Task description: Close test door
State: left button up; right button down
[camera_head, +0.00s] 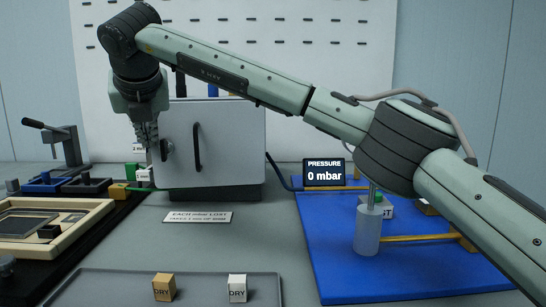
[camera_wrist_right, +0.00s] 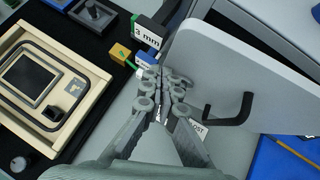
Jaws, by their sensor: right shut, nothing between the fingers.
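The test door (camera_head: 235,135) is a light grey panel with a dark bar handle (camera_head: 197,147), on the front of a box with a dark base. In the right wrist view the door (camera_wrist_right: 250,70) stands out at an angle from the box behind it, so it looks partly open; its handle (camera_wrist_right: 230,108) is right of my fingers. My right gripper (camera_head: 150,150) is shut and empty at the door's left edge. In the wrist view its fingertips (camera_wrist_right: 167,78) are close beside that edge; I cannot tell if they touch it. My left gripper is not in view.
Left stand a beige framed fixture (camera_head: 105,207), a lever clamp (camera_head: 68,145) and small coloured blocks (camera_head: 118,190). A label plate (camera_head: 198,217) lies before the door. Two DRY blocks (camera_head: 164,287) (camera_head: 237,288) sit on a front tray. A blue board (camera_head: 330,260) with a pressure display (camera_head: 324,172) is right.

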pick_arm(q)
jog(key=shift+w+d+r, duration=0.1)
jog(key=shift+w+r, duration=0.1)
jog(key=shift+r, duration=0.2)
